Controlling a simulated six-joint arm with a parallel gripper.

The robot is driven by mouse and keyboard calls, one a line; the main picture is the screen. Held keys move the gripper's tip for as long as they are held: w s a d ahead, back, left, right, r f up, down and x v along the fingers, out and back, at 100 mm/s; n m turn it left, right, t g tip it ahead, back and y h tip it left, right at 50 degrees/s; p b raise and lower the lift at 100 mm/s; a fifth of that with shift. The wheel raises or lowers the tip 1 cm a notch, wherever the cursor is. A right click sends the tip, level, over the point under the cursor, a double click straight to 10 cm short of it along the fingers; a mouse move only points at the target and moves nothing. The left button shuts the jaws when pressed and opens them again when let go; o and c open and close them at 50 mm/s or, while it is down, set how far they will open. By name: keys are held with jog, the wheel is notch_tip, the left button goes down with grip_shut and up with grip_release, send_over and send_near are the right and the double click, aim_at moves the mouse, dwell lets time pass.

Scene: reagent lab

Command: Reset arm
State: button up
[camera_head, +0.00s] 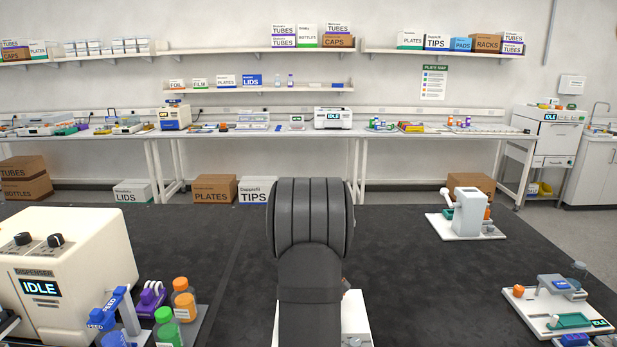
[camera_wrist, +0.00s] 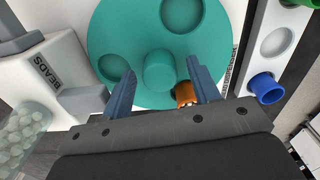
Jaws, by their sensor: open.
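In the wrist view my gripper (camera_wrist: 162,70) is open, with its two blue fingers spread apart above a round teal disc (camera_wrist: 205,45). The disc has round recesses and a raised hub (camera_wrist: 159,72) in its middle, which lies in the gap between the fingers. A small orange piece (camera_wrist: 184,94) shows close beside the right finger, partly covered by it; I cannot tell whether they touch. Nothing is clearly held. In the head view my dark arm rises in the middle and the gripper is hidden.
A dispenser (camera_head: 88,250) and bottles with orange and green caps (camera_head: 184,300) stand at front left. A white device (camera_head: 468,212) and a white station (camera_head: 556,305) stand at right. In the wrist view a blue cap (camera_wrist: 265,88) sits right of the disc. Dark mat lies between.

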jog(key=shift+m, duration=2.2)
jog(key=n, duration=0.4)
jog(key=shift+n, duration=0.4)
jog(key=n, duration=0.4)
jog(key=shift+r+n, duration=0.3)
jog(key=shift+n, duration=0.2)
